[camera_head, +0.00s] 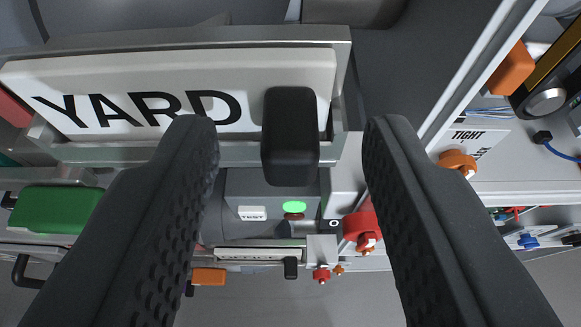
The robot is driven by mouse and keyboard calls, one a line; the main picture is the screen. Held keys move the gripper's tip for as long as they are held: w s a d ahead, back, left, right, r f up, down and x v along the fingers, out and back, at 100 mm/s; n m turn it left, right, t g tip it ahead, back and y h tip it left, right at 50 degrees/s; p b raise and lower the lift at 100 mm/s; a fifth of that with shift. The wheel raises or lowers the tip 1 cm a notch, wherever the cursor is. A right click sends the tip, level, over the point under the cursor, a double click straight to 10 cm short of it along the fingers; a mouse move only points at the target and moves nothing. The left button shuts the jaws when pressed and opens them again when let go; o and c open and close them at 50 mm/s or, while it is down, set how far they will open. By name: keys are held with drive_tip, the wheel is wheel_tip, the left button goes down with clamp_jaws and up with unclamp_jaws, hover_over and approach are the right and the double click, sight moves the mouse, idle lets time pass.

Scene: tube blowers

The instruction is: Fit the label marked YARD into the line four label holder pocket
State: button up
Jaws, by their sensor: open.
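The white label marked YARD (100,98) sits in a grey metal holder (200,42) in the upper left, close to the camera. A dark block-shaped handle (290,135) stands out from the right part of the label. My gripper (290,130) is open, with one dark finger on each side of this handle. The left finger covers a little of the label's lower edge. Both fingers look apart from the handle. Another holder with a small white label and dark handle (250,253) shows lower down; its lettering is too small to read.
A green handle (60,208) is at the left. A red knob (361,227) is beside the right finger. An orange knob (457,162) sits by a TIGHT marking on the right panel. A green button (294,207) is below the dark handle. Plain grey floor shows at the bottom.

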drive_tip(key=v, duration=1.3)
drive_tip(key=shift+f, duration=0.1)
idle(0.6)
drive_tip(key=s+r+t, duration=0.1)
drive_tip(key=s+r, duration=0.1)
drive_tip(key=r, duration=1.3)
drive_tip(key=s+r+t, duration=0.1)
drive_tip(key=s+r, duration=0.1)
drive_tip(key=r, duration=1.4)
drive_tip(key=s+r, duration=0.8)
drive_tip(key=r, duration=0.3)
drive_tip(key=shift+d, duration=0.2)
